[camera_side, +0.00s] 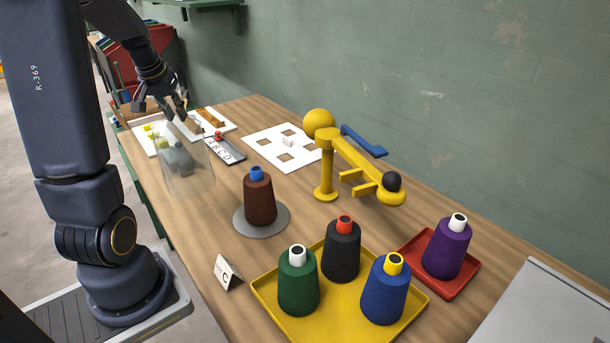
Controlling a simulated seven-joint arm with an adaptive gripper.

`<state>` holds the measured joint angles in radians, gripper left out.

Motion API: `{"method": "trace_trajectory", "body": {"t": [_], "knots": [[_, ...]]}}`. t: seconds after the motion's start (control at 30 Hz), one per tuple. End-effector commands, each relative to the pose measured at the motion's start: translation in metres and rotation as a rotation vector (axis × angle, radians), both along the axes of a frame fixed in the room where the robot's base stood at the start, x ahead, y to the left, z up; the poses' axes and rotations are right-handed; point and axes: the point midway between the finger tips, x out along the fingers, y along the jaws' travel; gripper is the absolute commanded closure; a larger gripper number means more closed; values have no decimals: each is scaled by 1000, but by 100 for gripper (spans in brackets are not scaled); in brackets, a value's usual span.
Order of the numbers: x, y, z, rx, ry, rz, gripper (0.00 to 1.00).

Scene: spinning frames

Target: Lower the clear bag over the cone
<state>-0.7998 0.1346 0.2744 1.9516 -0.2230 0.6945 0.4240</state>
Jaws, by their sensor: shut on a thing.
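A clear bag (187,170) hangs from my gripper (176,118) at the left side of the table. The bag is see-through, wider towards the bottom, with its lower end near the table's left edge. My gripper is shut on the bag's top. A brown cone (260,200) with a blue tip stands upright on a round grey disc (246,221), to the right of and nearer than the bag. The bag and this cone are apart. Green (298,286), dark grey (341,252) and blue (384,291) cones stand on a yellow tray (343,326).
A purple cone (447,249) stands on a red tray (464,283). A yellow stand (326,168) with arms rises behind the brown cone. A small card (225,271) marked C stands in front. White boards (278,150) and a lettered plate (224,149) lie farther back.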

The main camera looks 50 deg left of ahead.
Motion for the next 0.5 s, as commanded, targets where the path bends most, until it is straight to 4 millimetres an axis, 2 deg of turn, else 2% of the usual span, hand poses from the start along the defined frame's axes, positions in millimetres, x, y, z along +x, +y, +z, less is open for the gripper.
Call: {"method": "trace_trajectory", "body": {"t": [0.2, 0.5], "knots": [[-28, -30, 19, 2, -3, -1, 99], [-42, -43, 29, 4, -2, 104, 99]]}}
